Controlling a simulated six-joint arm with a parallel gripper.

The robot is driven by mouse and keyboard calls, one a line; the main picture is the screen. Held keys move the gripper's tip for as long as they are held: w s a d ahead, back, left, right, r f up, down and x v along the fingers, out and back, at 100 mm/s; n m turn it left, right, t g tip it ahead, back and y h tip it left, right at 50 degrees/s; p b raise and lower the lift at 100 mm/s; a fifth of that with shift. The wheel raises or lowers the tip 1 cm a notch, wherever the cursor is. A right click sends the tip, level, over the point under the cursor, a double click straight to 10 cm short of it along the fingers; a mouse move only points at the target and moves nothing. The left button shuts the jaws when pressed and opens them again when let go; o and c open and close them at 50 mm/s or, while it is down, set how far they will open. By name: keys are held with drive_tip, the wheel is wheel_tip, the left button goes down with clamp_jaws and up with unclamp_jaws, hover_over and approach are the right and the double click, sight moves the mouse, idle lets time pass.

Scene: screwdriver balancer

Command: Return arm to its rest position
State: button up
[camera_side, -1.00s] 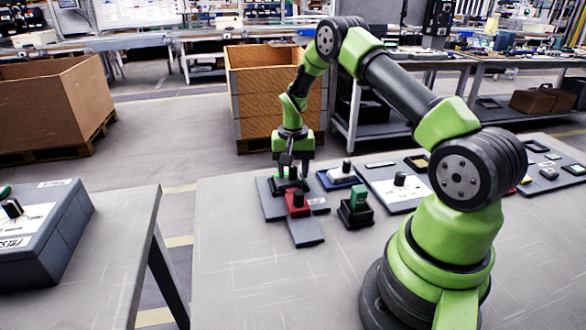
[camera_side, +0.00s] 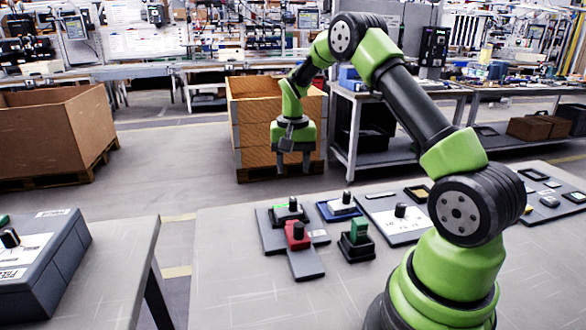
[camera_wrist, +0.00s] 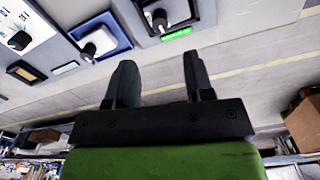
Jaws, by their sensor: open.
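My gripper (camera_side: 293,165) hangs in the air above the far edge of the table, open and empty, with its fingers pointing down. In the wrist view its two dark fingers (camera_wrist: 160,80) stand apart with nothing between them. Below it, on the grey fixture, sit a black-knobbed device with a green lit strip (camera_side: 290,211) and a red block with a black knob (camera_side: 297,236). The lit device also shows in the wrist view (camera_wrist: 165,15), clear of the fingers.
A blue-framed device (camera_side: 340,208), a green-topped black holder (camera_side: 357,241) and a white panel with a knob (camera_side: 400,222) stand to the right of the fixture. A cardboard crate (camera_side: 250,110) is on the floor behind my gripper. The table's front area is clear.

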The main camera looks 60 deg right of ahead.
drive_tip(key=s+a+r+n+t, duration=0.3)
drive_tip(key=s+a+r+t, duration=0.15)
drive_tip(key=a+r, duration=0.95)
drive_tip(key=s+a+r+n+t+y, duration=0.1)
drive_tip(key=s+a+n, duration=0.1)
drive_tip(key=s, duration=0.5)
drive_tip(key=s+a+r+n+t+y, duration=0.1)
drive_tip(key=s+a+r+n, duration=0.1)
drive_tip(key=s+a, duration=0.3)
drive_tip(key=s, duration=0.3)
drive_tip(key=shift+a+r+t, duration=0.2)
drive_tip(key=shift+r+t, duration=0.1)
drive_tip(key=shift+t, duration=0.05)
